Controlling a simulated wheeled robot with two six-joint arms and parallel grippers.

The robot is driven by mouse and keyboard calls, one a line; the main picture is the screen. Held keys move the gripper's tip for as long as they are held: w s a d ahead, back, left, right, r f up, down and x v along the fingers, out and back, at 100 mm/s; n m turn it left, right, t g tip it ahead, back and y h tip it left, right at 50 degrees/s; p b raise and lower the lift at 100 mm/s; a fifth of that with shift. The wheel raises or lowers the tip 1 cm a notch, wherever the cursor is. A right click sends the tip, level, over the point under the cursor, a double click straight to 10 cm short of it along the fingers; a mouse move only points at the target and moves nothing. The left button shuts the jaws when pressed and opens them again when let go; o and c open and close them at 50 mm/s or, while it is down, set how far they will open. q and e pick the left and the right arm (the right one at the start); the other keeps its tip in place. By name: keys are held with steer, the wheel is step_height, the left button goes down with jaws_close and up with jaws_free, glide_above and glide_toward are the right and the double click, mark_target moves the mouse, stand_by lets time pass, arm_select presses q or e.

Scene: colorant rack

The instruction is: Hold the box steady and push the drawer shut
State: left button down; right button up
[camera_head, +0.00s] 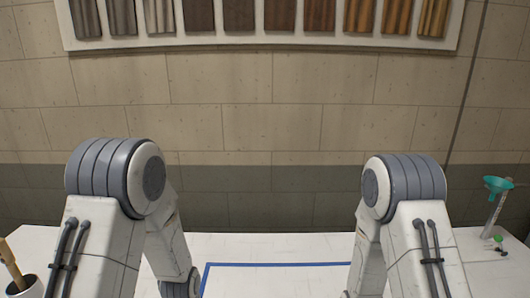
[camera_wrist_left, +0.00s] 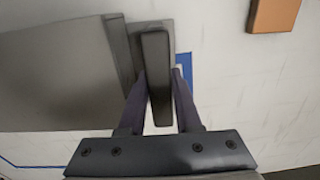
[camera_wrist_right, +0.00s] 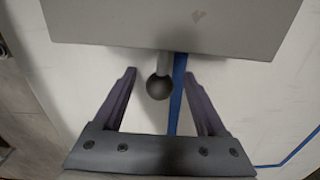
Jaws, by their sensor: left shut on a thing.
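My left gripper (camera_wrist_left: 158,78) is shut on a dark upright bar (camera_wrist_left: 156,50) at the side of the grey box (camera_wrist_left: 60,75); the bar looks like a handle. In the right wrist view a grey panel (camera_wrist_right: 175,25) spans the top, with a dark round knob (camera_wrist_right: 158,87) on a short stem. This looks like the drawer front; how far the drawer stands out cannot be told. My right gripper (camera_wrist_right: 160,76) is open, its fingers on either side of the knob and apart from it. The head view shows neither box nor grippers.
The white table (camera_head: 250,245) carries a blue outline (camera_head: 280,264). An orange-brown block (camera_wrist_left: 273,14) lies right of the box in the left wrist view. A cup (camera_head: 25,288) stands at the far left, a teal funnel (camera_head: 497,184) on a stand at the far right.

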step_height(320, 180, up, 12)
stand_by(0.6)
arm_select(q)
steer(key=c, duration=0.5)
jaws_free()
steer(key=shift+r, duration=0.1)
